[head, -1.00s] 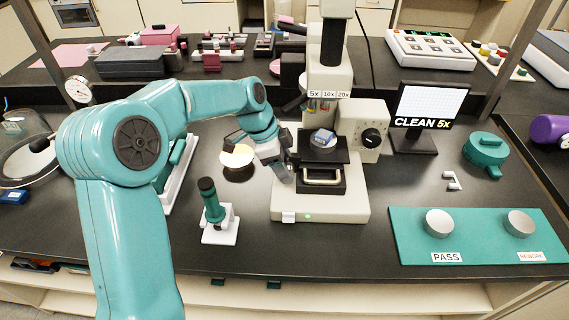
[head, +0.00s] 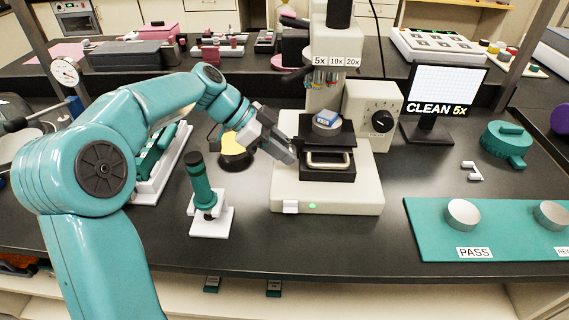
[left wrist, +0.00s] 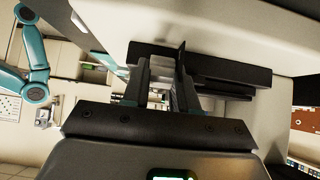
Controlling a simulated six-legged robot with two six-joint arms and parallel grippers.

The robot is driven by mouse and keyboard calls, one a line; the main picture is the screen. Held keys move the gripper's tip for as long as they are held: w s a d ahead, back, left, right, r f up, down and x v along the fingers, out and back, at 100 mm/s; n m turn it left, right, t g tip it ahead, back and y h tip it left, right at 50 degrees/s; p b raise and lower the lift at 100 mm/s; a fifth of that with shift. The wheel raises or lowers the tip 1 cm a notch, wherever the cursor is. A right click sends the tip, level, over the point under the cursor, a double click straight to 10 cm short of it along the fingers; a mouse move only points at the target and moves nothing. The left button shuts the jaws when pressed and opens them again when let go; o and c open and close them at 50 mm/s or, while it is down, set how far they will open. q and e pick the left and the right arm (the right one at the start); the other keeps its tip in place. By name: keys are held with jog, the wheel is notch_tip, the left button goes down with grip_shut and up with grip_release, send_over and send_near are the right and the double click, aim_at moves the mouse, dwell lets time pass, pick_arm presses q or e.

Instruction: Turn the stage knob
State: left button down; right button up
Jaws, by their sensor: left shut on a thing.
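The microscope-like profiler (head: 330,197) stands in the middle of the bench, with a black stage (head: 343,136) carrying a round grey piece with a blue top (head: 327,120). My left gripper (head: 291,153) reaches in from the left to the stage's left side. It is shut on a small part there, which I take as the stage knob; the fingers hide it in the head view. In the left wrist view the two dark fingers (left wrist: 162,82) point at the black stage (left wrist: 225,72), and the held part is too dark to make out. My right gripper is in neither view.
A round dial (head: 380,121) sits on the profiler's right side. A monitor (head: 436,92) reads "CLEAN 5x". A teal-and-white tool (head: 201,187) stands front left of the profiler. A teal mat (head: 430,236) with two grey discs lies at right. The front middle bench is clear.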

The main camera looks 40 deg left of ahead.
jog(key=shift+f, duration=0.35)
pick_arm(q)
jog(key=c, duration=0.9)
grip_release()
jog(key=p+v, duration=0.2)
jog(key=v, duration=1.4)
jog(key=shift+s+a, duration=0.1)
jog(key=shift+a, duration=0.1)
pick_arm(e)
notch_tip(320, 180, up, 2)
